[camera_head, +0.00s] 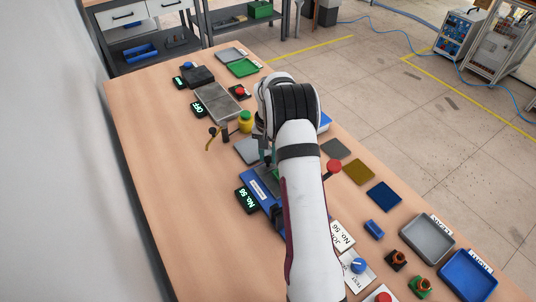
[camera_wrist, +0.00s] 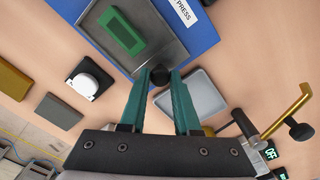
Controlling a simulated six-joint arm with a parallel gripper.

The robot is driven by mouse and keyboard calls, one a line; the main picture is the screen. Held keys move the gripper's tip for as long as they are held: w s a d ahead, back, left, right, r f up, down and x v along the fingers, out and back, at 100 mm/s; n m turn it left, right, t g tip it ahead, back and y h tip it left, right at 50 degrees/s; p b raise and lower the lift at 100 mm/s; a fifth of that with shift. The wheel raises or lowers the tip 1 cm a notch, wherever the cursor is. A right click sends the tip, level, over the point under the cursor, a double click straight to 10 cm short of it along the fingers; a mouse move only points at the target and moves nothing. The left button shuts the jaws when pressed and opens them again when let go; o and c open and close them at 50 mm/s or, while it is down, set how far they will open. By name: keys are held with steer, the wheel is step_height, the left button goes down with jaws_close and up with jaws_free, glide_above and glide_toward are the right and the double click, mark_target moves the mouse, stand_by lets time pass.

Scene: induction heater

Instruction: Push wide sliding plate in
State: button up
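The wide sliding plate (camera_wrist: 172,52) is a grey metal plate on the blue press base (camera_wrist: 205,35). A green block with a dark rectangular face (camera_wrist: 122,30) lies on it. A black round knob (camera_wrist: 160,76) is at the plate's near edge in the wrist view. My gripper (camera_wrist: 163,72) has its two teal fingers apart, with the knob between or just beyond their tips. I cannot tell whether they clasp it. In the head view the blue press base (camera_head: 259,188) shows left of my arm. My arm hides much of the press and my gripper there.
A grey tray (camera_wrist: 190,97) lies close to the right finger. A yellow-handled lever (camera_wrist: 285,112) stands at right. A black-and-white round button (camera_wrist: 92,78) is at left. The table's left side is clear.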

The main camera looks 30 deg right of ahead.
jaws_close()
stand_by(1.0)
